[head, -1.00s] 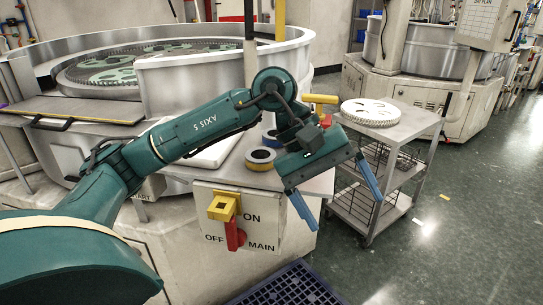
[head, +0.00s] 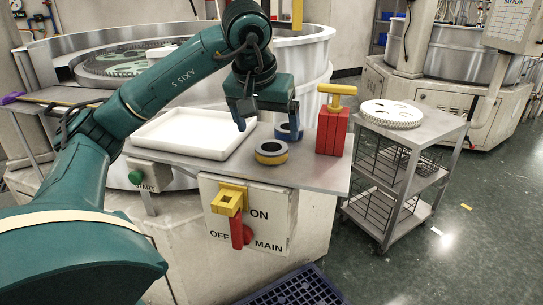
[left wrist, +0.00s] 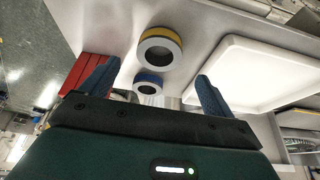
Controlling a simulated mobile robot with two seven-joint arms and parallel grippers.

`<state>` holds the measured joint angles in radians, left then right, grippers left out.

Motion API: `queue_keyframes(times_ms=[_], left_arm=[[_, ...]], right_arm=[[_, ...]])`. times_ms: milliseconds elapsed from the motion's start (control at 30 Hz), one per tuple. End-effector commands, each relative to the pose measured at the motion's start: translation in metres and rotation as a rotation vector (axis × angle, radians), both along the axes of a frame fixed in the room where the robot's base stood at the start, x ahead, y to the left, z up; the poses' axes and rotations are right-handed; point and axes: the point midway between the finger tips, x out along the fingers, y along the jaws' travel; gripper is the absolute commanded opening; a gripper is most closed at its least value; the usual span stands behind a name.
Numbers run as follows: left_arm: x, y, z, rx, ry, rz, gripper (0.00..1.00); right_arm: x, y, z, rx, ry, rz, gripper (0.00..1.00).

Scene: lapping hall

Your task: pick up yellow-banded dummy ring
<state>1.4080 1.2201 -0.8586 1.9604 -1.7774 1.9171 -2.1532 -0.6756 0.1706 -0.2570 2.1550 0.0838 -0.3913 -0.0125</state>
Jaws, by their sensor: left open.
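The yellow-banded dummy ring (head: 271,153) lies flat on the grey shelf, near its front edge. It also shows in the left wrist view (left wrist: 159,49), above and between the fingers. A blue-banded ring (head: 288,132) lies just behind it and shows in the left wrist view (left wrist: 148,84), nearer the fingers. My left gripper (head: 268,123) is open and empty above the shelf, pointing down, apart from the yellow-banded ring. One fingertip partly overlaps the blue-banded ring in the head view. My right gripper is not in view.
A white tray (head: 158,143) lies on the shelf left of the rings. A red block with a yellow T-handle (head: 332,131) stands to their right. A switch box (head: 265,232) hangs below the shelf edge. A cart (head: 432,131) stands further right.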

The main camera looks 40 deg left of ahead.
Motion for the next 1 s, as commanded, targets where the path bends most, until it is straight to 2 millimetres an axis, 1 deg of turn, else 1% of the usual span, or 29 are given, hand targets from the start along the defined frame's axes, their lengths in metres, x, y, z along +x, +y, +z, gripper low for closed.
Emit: queue_keyframes(times_ms=[133,300,400,500,667,767,1000], left_arm=[[0.004,0.002,-0.013,0.001,0.003,0.001,0.89],[0.012,0.004,-0.038,0.001,0.003,0.001,0.89],[0.016,0.006,-0.047,0.0,0.002,0.001,0.89],[0.018,0.006,-0.05,0.0,0.0,0.0,0.89],[0.018,0.006,-0.05,-0.001,0.0,0.0,0.89],[0.018,0.006,-0.05,-0.001,0.0,0.0,0.82],[0.018,0.006,-0.05,-0.001,0.0,0.0,0.62]], right_arm=[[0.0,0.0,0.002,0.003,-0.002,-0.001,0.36],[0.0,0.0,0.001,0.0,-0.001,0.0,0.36],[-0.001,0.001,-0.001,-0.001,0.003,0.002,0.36],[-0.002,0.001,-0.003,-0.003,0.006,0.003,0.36],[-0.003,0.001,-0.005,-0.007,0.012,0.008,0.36],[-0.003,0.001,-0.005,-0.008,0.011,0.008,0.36],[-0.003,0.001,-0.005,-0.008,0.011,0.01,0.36]])
